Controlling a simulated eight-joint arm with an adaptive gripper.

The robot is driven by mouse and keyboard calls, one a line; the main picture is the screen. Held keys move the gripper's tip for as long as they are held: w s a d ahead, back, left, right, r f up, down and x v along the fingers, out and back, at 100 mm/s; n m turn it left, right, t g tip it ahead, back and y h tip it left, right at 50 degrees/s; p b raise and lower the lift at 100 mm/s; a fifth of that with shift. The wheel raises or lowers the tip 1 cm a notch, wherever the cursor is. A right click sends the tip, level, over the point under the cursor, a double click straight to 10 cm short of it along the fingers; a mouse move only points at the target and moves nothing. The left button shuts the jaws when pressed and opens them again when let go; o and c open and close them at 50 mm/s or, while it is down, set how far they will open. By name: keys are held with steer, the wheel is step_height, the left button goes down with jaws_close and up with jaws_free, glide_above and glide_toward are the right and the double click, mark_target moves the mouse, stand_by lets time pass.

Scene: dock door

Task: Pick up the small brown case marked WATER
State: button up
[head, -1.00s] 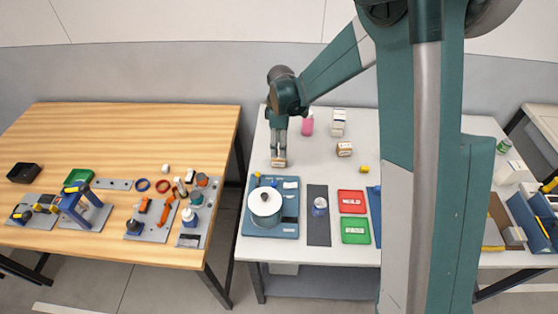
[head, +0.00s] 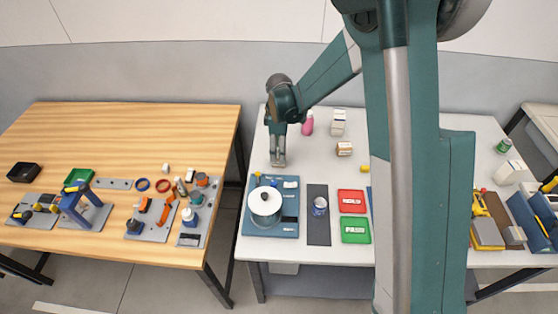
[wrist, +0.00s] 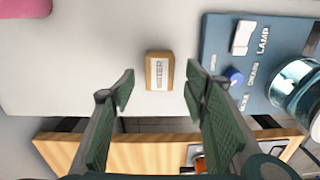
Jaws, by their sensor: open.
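A small brown case (wrist: 150,72) with a white label lies on the pale table in the wrist view. Its dark lettering runs sideways and is too small to read surely. My gripper (wrist: 159,90) is open and empty, with one finger on each side of the picture and the case between and beyond the fingertips. In the head view my gripper (head: 278,155) points down over the left back part of the white table, and its fingers mostly hide the case there. I cannot tell how high the fingertips are above the table.
Another small brown box (head: 344,149), a white carton (head: 338,122) and a pink bottle (head: 308,123) stand to the right. A blue board (head: 284,228) with a pot (head: 265,203) lies in front. A wooden table (head: 120,250) stands left across a gap.

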stand_by(0.3)
steer(key=shift+f, duration=2.6)
steer(key=c, duration=1)
